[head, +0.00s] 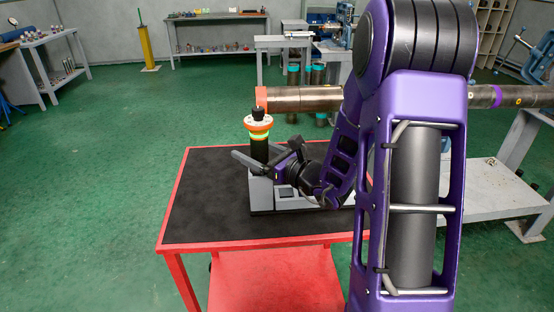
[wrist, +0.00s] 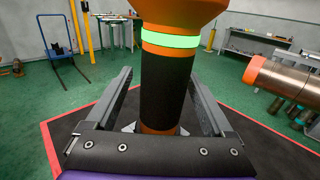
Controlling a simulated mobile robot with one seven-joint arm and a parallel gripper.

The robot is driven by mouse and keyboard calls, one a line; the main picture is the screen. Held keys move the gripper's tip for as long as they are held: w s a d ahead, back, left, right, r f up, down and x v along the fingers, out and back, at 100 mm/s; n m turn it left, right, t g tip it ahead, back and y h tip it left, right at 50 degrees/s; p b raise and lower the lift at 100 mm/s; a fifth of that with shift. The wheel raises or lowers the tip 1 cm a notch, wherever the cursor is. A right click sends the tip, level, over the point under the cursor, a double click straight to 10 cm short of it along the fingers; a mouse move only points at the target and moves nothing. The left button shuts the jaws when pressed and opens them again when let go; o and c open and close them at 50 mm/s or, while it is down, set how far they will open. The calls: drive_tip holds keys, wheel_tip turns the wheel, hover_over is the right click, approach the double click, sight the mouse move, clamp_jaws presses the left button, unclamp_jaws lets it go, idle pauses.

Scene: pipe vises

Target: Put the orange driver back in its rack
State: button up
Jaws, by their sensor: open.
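The orange driver (head: 259,125) stands upright at the grey rack (head: 261,195) on the table, with an orange and white head, a glowing green band and a black grip. In the wrist view the driver (wrist: 166,85) fills the middle, its top cut off by the frame edge. My gripper (head: 264,149) is open, its fingers one on each side of the black grip. In the wrist view my gripper (wrist: 160,78) shows visible gaps between both fingers and the grip. The driver's lower end is mostly hidden, so how deep it sits in the rack cannot be told.
The red table (head: 182,202) has a black top (head: 195,220), clear to the left of the rack. A large steel pipe with an orange end (head: 300,99) runs behind the driver at head height. A grey bench (head: 465,190) stands at right.

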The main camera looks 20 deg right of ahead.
drive_tip(key=v, duration=1.6)
drive_tip(key=shift+s+d+p, duration=0.15)
drive_tip(key=shift+s+p, duration=0.1)
drive_tip(key=shift+p, duration=0.15)
drive_tip(key=shift+r, duration=0.1)
